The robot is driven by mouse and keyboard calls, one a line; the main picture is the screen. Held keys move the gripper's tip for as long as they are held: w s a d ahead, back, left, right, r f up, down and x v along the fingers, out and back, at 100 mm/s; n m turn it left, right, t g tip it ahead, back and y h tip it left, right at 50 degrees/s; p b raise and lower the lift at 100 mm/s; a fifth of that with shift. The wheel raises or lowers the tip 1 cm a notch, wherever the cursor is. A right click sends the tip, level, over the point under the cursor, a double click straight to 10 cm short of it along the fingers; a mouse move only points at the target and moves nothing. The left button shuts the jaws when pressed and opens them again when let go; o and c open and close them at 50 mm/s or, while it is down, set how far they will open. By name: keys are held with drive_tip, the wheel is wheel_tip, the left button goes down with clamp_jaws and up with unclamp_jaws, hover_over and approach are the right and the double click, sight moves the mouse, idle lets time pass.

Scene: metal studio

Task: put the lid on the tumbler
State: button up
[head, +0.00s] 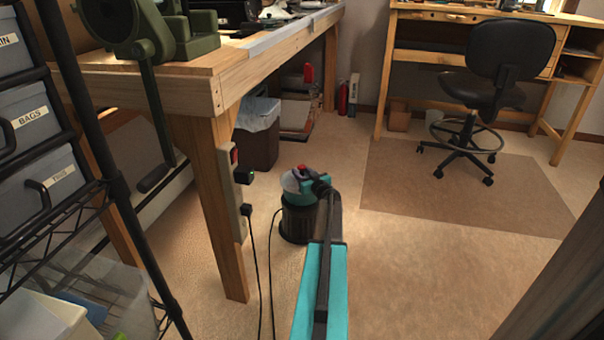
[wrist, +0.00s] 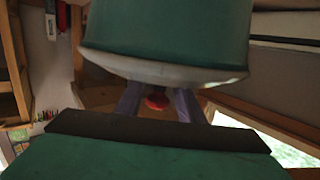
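The lid is a pale disc with a red knob, seen in the head view (head: 290,183) above a dark ribbed stand; its pale edge (wrist: 160,72) and red knob (wrist: 157,102) show in the wrist view. A teal cylinder, apparently the tumbler (wrist: 170,35), lies directly against the lid's far side; I cannot tell how well they are seated. My gripper (wrist: 157,95) has its two bluish fingers on either side of the knob, with a narrow gap visible on both sides. The fingertips are hidden behind the lid's edge. In the head view my arm partly hides this spot.
The dark ribbed stand (head: 298,222) is on the carpet beside the wooden workbench leg (head: 215,215). Black cables (head: 268,270) hang nearby. A lined waste bin (head: 257,140) is behind. An office chair (head: 485,90) stands at the back right.

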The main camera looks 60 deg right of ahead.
drive_tip(key=shift+r, duration=0.1)
drive_tip(key=p+v, duration=0.2)
drive_tip(key=v, duration=1)
drive_tip(key=shift+p, duration=0.3)
idle(0.7)
